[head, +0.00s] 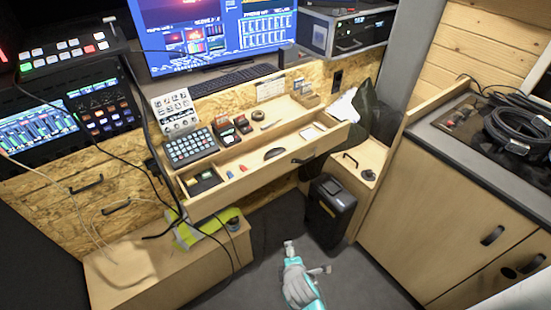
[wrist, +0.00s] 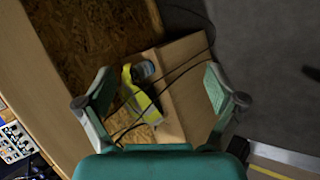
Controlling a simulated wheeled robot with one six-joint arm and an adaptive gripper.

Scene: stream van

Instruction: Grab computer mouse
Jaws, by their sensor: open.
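No computer mouse can be clearly made out. A dark rounded shape (head: 274,153) lies in the open wooden drawer in the head view; I cannot tell whether it is the mouse. My gripper (head: 308,257) is low over the dark floor, in front of the drawer and apart from it. In the wrist view my gripper (wrist: 157,78) has its fingers spread wide with nothing held between them. Beyond them are a yellow vest (wrist: 140,95) and a small round tin-like item on a wooden box.
The drawer front (head: 255,183) juts out below the desk, with small red and blue items inside. A low wooden box (head: 120,275) is at left. A keyboard (head: 235,80) lies under the monitor. Thin cables hang at left.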

